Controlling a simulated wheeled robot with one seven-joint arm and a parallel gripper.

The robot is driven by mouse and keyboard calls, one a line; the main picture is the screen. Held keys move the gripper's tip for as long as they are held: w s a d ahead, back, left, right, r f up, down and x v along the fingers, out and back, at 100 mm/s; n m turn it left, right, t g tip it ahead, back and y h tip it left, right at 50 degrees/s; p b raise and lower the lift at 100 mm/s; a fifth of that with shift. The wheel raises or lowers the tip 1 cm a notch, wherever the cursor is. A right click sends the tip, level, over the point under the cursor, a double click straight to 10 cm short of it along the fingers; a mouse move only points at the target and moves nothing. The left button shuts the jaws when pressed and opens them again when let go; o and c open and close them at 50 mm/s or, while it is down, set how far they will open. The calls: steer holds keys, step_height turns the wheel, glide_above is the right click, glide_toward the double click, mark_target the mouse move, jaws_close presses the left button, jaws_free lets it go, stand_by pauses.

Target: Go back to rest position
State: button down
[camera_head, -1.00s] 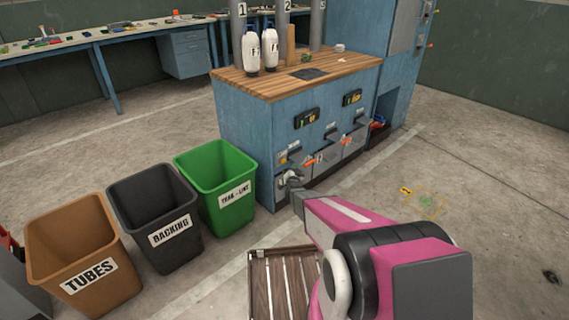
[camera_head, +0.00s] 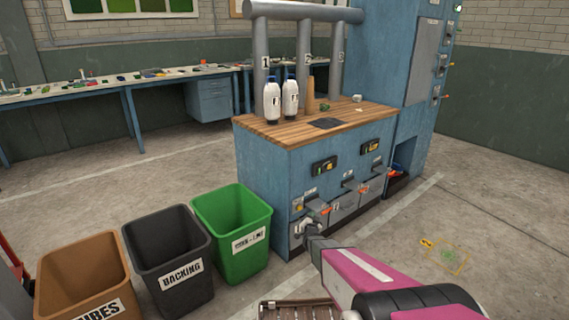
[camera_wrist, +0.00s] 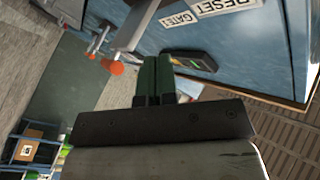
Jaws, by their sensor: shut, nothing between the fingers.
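My gripper (camera_wrist: 155,80) shows in the wrist view with its two dark green fingers together and nothing between them. Its tip lies close to the blue cabinet front, near a label reading RESET GATE (camera_wrist: 205,15) and a grey lever with an orange knob (camera_wrist: 117,68). In the head view my pink arm reaches from the bottom right toward the blue cabinet (camera_head: 265,185), its end beside the lower left levers. The fingers are too small there to make out.
Brown (camera_head: 85,275), black (camera_head: 168,255) and green (camera_head: 232,230) bins stand left of the cabinet. A slatted wooden piece (camera_head: 295,309) lies low beside my arm. White bottles (camera_head: 272,103) stand on the wooden top. Open floor lies to the right (camera_head: 500,220).

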steer(key=s+r+n+g, duration=0.2)
steer(key=s+r+g, duration=0.3)
steer(key=s, duration=0.6)
steer(key=s+r+n+g+y, duration=0.1)
steer(key=s+r+n+g, duration=0.2)
steer(key=s, duration=0.9)
steer(key=s+r+n+g+y, duration=0.1)
steer(key=s+r+n+g, duration=0.2)
steer(key=s+r+g, duration=0.4)
steer(key=s+g, duration=0.3)
steer(key=s, duration=0.2)
steer(key=shift+a+r, duration=0.3)
